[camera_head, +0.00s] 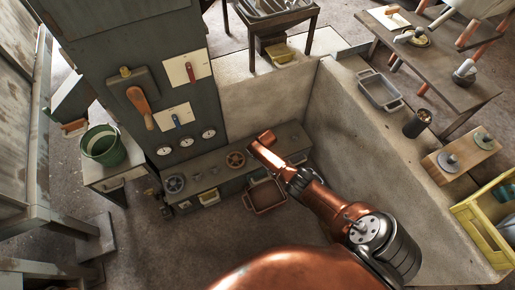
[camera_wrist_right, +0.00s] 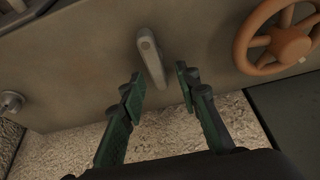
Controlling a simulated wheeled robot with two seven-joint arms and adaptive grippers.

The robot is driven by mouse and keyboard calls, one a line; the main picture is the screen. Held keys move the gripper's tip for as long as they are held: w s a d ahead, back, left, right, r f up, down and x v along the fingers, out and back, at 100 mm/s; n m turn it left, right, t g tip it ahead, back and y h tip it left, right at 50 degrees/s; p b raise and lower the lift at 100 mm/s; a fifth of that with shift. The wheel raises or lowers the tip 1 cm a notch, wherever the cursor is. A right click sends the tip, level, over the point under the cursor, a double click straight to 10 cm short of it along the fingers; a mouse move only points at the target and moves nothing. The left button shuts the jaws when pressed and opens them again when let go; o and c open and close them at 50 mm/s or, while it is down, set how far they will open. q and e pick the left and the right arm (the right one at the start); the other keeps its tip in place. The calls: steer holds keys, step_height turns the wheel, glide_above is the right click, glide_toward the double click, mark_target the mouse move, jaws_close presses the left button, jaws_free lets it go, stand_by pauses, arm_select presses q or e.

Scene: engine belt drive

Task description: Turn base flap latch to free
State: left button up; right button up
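A grey lever-shaped latch (camera_wrist_right: 151,58) is mounted on the grey-brown panel in the right wrist view. It hangs down, slightly tilted, its lower end toward the right. My right gripper (camera_wrist_right: 160,82) is open, its green-padded fingers on either side of the latch's lower end. A gap shows on both sides in the picture; I cannot tell the depth between them. In the head view my copper right arm (camera_head: 320,200) reaches to the low bench by the wall, and its fingers and the latch cannot be made out there. My left gripper is not in view.
A brown handwheel (camera_wrist_right: 278,38) is on the panel right of the latch, and a round metal knob (camera_wrist_right: 12,101) is at left. The low bench (camera_head: 290,138) carries more wheels. A reddish tray (camera_head: 265,195) lies before it. Floor left of the tray is clear.

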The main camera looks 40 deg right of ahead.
steer(key=shift+v, duration=0.75)
steer(key=d+v, duration=0.1)
steer(key=v, duration=0.9)
steer(key=shift+a+r, duration=0.25)
steer(key=shift+a, duration=0.2)
steer(key=shift+s, duration=0.1)
